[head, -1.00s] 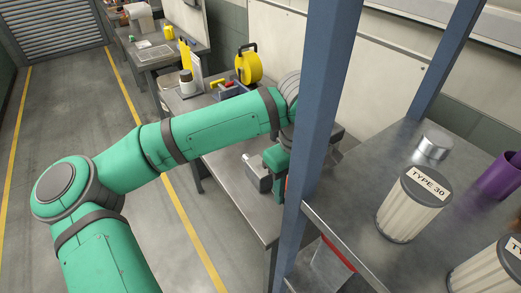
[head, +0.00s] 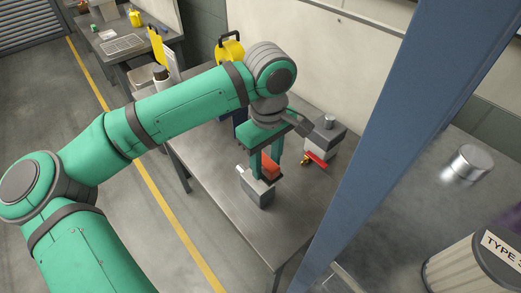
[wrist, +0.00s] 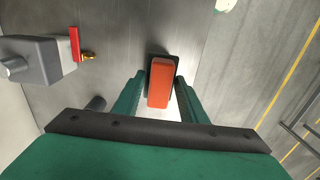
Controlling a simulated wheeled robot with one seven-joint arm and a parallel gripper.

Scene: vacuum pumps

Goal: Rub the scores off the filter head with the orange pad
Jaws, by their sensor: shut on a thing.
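The orange pad (wrist: 159,82) is between my gripper's two green fingers in the wrist view, with a dark surface showing around its far end. In the head view the pad (head: 271,166) shows between the fingers of my gripper (head: 268,168), which is shut on it. A grey metal block (head: 257,190) with a pale stub is directly below or against the pad; contact cannot be told. A grey unit (head: 323,139) with a top knob, red lever and brass fitting stands to the right; it also shows in the wrist view (wrist: 40,60). Which is the filter head is unclear; no scores are discernible.
The steel bench (head: 225,205) is bare at its front. A blue post (head: 365,130) rises at right, before a shelf with a metal cylinder (head: 471,163) and a TYPE-labelled filter (head: 470,265). A yellow reel (head: 229,50) stands at the back.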

